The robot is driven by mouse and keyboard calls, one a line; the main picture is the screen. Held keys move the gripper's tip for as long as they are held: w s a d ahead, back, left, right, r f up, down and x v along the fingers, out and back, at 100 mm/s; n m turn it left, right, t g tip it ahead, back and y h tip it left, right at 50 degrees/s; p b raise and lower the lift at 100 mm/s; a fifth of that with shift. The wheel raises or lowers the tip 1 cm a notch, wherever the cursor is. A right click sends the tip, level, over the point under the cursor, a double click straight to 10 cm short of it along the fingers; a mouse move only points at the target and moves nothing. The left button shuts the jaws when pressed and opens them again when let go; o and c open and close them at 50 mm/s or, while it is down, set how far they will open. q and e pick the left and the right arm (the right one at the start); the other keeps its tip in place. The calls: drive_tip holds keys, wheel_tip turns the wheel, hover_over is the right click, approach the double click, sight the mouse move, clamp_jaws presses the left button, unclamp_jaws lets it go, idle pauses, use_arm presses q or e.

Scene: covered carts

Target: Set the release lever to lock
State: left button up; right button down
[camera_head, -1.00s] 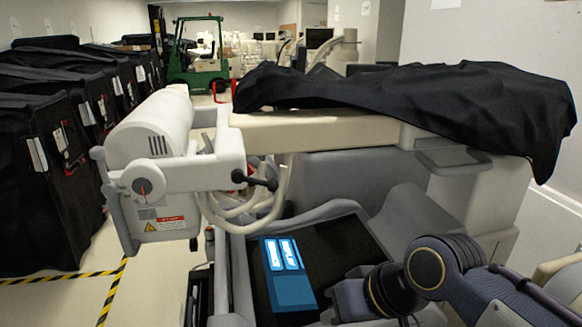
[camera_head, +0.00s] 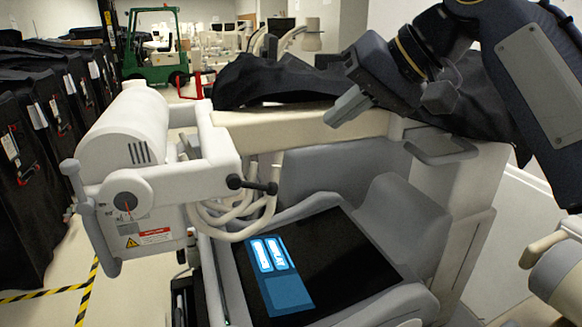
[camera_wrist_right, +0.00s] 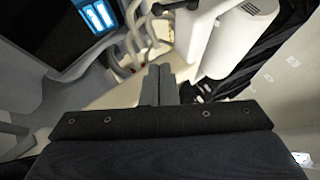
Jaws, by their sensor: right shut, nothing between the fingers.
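A white machine has a black lever with knobbed ends (camera_head: 250,184) on the side of its white head unit (camera_head: 135,150); I take this as the release lever. A round dial with a red pointer (camera_head: 125,203) sits on the unit's front arm. I cannot read any lock marking. My right gripper (camera_head: 345,106) is shut and empty, raised up and to the right of the lever, apart from it. In the right wrist view its two grey fingers (camera_wrist_right: 158,84) are together, with the black lever (camera_wrist_right: 176,7) beyond them at the top. My left gripper is not in view.
A beige arm (camera_head: 300,128) under a black cover (camera_head: 270,80) runs behind my right gripper. Pale cables (camera_head: 235,212) hang below the lever. A dark panel with a lit blue screen (camera_head: 275,268) lies below. Black covered carts (camera_head: 30,150) stand at left; a green forklift (camera_head: 155,50) is behind.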

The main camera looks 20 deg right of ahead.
sight(254, 186)
drive_tip(key=s+f+x, duration=0.1)
drive_tip(key=s+x, duration=0.1)
drive_tip(key=x, duration=1)
drive_tip(key=shift+a+f+b, duration=0.3)
drive_tip(key=shift+a+f, duration=0.2)
drive_tip(key=shift+a, duration=0.05)
